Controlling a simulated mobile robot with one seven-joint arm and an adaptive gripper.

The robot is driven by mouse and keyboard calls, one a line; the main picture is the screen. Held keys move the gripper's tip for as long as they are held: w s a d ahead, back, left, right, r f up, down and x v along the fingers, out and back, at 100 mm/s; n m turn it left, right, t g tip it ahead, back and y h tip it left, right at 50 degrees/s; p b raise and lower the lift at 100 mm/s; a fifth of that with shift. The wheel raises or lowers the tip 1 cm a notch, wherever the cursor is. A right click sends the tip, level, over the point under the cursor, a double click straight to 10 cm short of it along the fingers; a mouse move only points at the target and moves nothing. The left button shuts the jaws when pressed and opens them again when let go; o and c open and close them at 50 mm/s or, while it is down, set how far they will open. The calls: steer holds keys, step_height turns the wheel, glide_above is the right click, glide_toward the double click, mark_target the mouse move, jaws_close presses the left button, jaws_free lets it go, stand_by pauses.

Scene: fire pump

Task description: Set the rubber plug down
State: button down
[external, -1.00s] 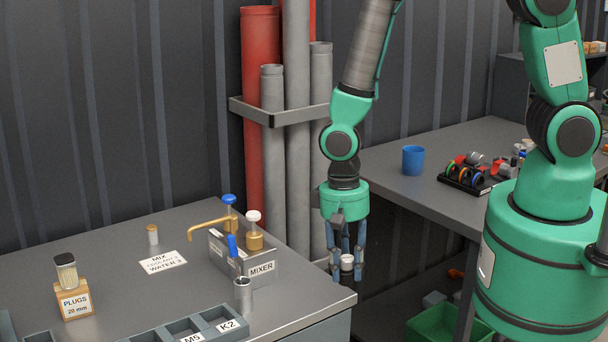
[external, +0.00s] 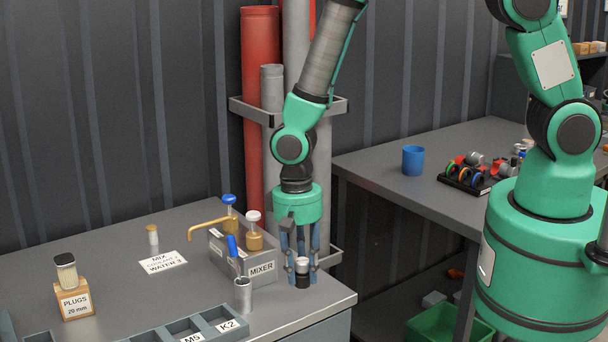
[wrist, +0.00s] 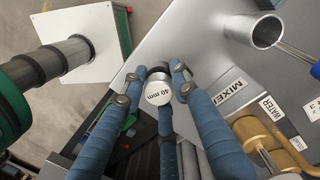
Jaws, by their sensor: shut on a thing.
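The rubber plug (external: 302,281) is a short dark cylinder with a pale metal top. It sits between my gripper's (external: 301,270) blue fingers, which are shut on it, near the right end of the grey bench. In the wrist view the plug (wrist: 158,90) shows a pale face reading "40 mm", with my gripper's (wrist: 157,82) fingers around it. The plug appears upright. Whether its bottom touches the bench top (external: 215,280) cannot be told.
The bench's right edge is close by.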

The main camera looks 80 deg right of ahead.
steer(key=w, duration=0.6)
steer(key=shift+w+a+f, duration=0.3)
steer(key=shift+a, duration=0.05)
steer(key=shift+f, duration=0.1)
steer(key=shift+f, duration=1.65)
steer(key=shift+f, duration=0.2)
steer(key=c, duration=1.6)
jaws_free()
steer(key=shift+r, duration=0.2)
steer(key=shift+w+d+r, duration=0.1)
steer(key=shift+r, duration=1.9)
steer(key=shift+w+d+r, duration=0.1)
steer(key=shift+w+r, duration=0.05)
steer(key=shift+r, duration=1.8)
steer(key=shift+w+d+r, duration=0.1)
steer(key=shift+r, duration=1.9)
